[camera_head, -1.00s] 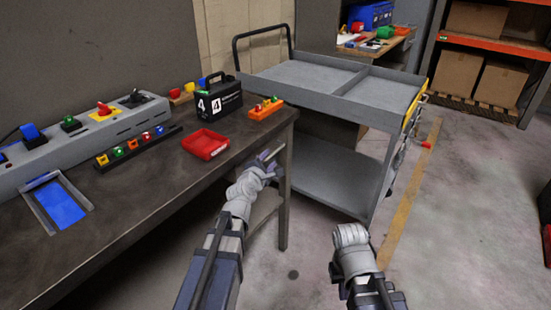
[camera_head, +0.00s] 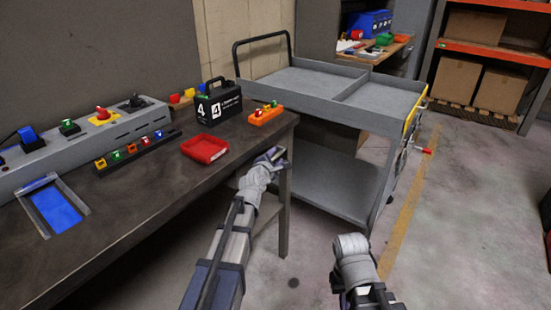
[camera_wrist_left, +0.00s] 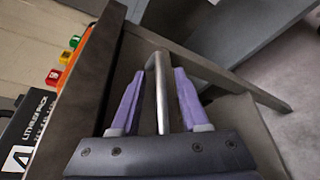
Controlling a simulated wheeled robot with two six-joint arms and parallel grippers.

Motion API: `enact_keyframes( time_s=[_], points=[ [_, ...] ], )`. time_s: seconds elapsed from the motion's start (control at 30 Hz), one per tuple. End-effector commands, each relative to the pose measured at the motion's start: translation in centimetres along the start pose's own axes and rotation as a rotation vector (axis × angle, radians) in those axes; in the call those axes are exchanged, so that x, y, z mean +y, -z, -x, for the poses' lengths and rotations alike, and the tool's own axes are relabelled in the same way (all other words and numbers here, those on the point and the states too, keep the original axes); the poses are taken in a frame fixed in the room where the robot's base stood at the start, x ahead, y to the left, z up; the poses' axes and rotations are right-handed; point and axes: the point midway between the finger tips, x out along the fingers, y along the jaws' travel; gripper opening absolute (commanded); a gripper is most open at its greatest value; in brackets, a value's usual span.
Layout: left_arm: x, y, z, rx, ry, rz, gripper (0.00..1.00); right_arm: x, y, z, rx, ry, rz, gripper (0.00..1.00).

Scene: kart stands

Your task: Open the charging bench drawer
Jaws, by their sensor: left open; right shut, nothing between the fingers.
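The charging bench (camera_head: 130,205) has a dark top and runs along the left in the head view. My left gripper (camera_head: 273,156) is open below the bench edge at its right end. In the left wrist view, a round metal bar handle (camera_wrist_left: 161,95) lies between the open fingers of my left gripper (camera_wrist_left: 156,95), with a gap visible on the left side. The handle's far end meets the grey drawer front (camera_wrist_left: 135,50) under the bench top. My right arm (camera_head: 354,262) is low at the bottom centre, away from the bench; its fingertips are hard to make out.
On the bench are a red tray (camera_head: 205,149), a black case marked 4 (camera_head: 218,104), an orange block (camera_head: 265,116) and a grey switch panel (camera_head: 85,140). A grey cart (camera_head: 330,85) stands just beyond the bench end. Floor is clear at right.

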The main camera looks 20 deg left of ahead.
Motion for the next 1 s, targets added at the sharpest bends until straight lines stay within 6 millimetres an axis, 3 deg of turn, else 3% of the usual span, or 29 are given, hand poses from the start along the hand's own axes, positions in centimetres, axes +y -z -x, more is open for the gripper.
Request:
enact_keyframes(
  time_s=[0.07, 0.4, 1.0],
  points=[
    [0.00, 0.00, 0.02, 0.000, 0.000, 0.000, 0.39, 0.00, 0.00, 0.01, 0.000, 0.000, 0.000, 0.00],
    [0.01, 0.02, 0.03, 0.000, 0.000, 0.000, 0.01, 0.00, 0.00, 0.00, 0.000, 0.000, 0.000, 0.00],
    [0.02, 0.03, 0.03, 0.000, 0.000, 0.000, 0.00, 0.00, 0.00, 0.00, 0.000, 0.000, 0.000, 0.00]
  ],
)
